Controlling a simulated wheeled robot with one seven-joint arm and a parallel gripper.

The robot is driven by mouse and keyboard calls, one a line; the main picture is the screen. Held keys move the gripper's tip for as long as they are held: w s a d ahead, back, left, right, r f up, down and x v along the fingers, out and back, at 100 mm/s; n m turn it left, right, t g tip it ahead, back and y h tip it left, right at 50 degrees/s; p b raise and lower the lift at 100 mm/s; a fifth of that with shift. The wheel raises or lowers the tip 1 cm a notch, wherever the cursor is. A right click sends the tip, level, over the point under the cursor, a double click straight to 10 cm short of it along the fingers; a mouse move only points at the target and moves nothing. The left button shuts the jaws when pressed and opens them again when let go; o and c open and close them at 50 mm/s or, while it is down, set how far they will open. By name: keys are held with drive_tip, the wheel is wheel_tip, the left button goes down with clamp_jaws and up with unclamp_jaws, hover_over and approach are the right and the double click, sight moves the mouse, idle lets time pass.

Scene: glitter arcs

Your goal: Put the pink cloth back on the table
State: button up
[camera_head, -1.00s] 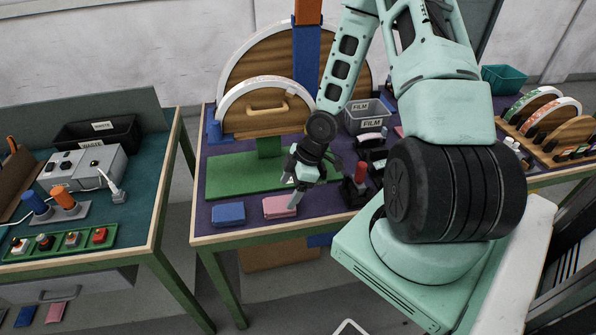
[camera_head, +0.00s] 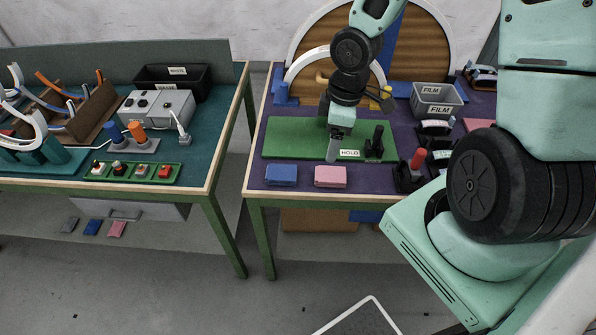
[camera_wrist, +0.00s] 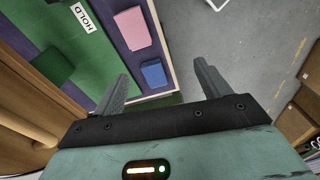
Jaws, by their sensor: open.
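The pink cloth (camera_head: 330,176) lies folded flat on the purple-topped table (camera_head: 225,205), near its front edge, just right of a folded blue cloth (camera_head: 281,175). My gripper (camera_head: 334,152) is above the table, over the front of the green board, above and behind the pink cloth in the head view. In the wrist view my gripper (camera_wrist: 160,85) is open and empty, its two fingers spread. There the pink cloth (camera_wrist: 132,28) and the blue cloth (camera_wrist: 153,73) lie beyond the fingers, apart from them.
A green board (camera_head: 285,140) with a HOLD label lies behind the cloths. A black stand with a red top (camera_head: 410,172) is to their right. A grey FILM bin (camera_head: 437,100) stands farther back. Another pink cloth (camera_head: 117,229) lies below the left table. Floor shows between the tables.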

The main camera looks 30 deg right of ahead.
drive_tip(key=s+a+r+m, duration=0.1)
drive_tip(key=s+a+r, duration=0.5)
drive_tip(key=a, duration=0.3)
drive_tip(key=s+a+r+m, duration=0.1)
drive_tip(key=s+a+r, duration=0.6)
drive_tip(key=s+a, duration=0.1)
drive_tip(key=shift+s+a+r+h, duration=0.3)
drive_tip(key=shift+s+a, duration=0.1)
drive_tip(key=shift+a, duration=0.5)
drive_tip(key=shift+f+b, duration=0.55)
